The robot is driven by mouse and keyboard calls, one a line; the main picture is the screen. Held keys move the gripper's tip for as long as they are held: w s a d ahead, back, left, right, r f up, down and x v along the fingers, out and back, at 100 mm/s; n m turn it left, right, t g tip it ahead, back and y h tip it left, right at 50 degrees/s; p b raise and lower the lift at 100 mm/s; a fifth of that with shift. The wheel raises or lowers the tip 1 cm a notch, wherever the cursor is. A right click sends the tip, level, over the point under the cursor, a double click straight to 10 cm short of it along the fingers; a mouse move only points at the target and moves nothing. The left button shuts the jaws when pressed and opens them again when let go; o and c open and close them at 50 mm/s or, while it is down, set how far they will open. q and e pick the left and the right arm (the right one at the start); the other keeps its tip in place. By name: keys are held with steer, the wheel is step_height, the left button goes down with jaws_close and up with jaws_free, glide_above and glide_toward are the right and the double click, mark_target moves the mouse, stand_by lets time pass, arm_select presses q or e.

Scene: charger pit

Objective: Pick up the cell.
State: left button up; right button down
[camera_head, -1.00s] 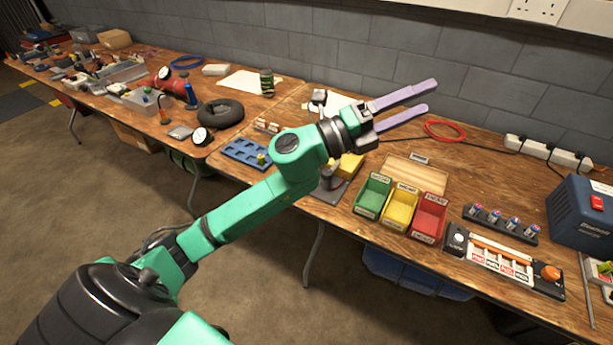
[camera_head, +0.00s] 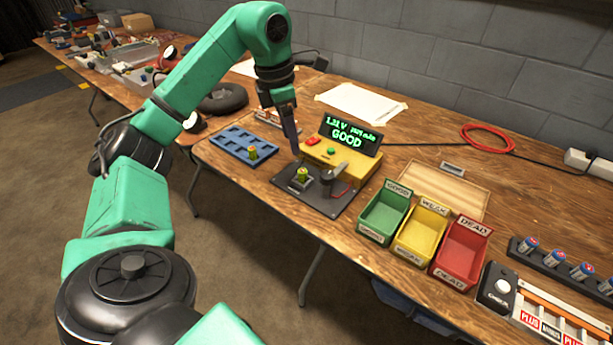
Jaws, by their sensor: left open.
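A small green-and-yellow cell (camera_head: 302,174) stands upright on the dark plate (camera_head: 331,208) of the yellow tester (camera_head: 350,166). The tester's screen (camera_head: 350,133) shows a voltage and the word GOOD in green. A second, similar cell (camera_head: 253,153) stands in the blue tray (camera_head: 232,138) to the left. My left gripper (camera_head: 296,150) points down just above and behind the cell on the plate. It is open and holds nothing; its fingers show edge-on, so the gap is hidden. My right gripper is out of view.
A black post (camera_head: 335,184) stands right of the cell. Green (camera_head: 384,213), yellow (camera_head: 421,233) and red (camera_head: 460,253) bins, labelled GOOD, WEAK and DEAD, stand to the right. Several blue cells (camera_head: 554,257) sit in a rack at far right.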

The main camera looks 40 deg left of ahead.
mark_target(302, 171)
arm_select(q)
steer(key=f, duration=0.3)
steer(key=w+d+f+b, duration=0.1)
steer(key=f, duration=0.6)
steer(key=shift+w+d+b, duration=0.15)
steer(key=shift+w+b, duration=0.15)
steer(key=shift+w, duration=0.05)
steer(key=shift+w+f, duration=0.2)
steer(key=shift+f, duration=0.15)
steer(key=shift+r, duration=0.1)
jaws_close()
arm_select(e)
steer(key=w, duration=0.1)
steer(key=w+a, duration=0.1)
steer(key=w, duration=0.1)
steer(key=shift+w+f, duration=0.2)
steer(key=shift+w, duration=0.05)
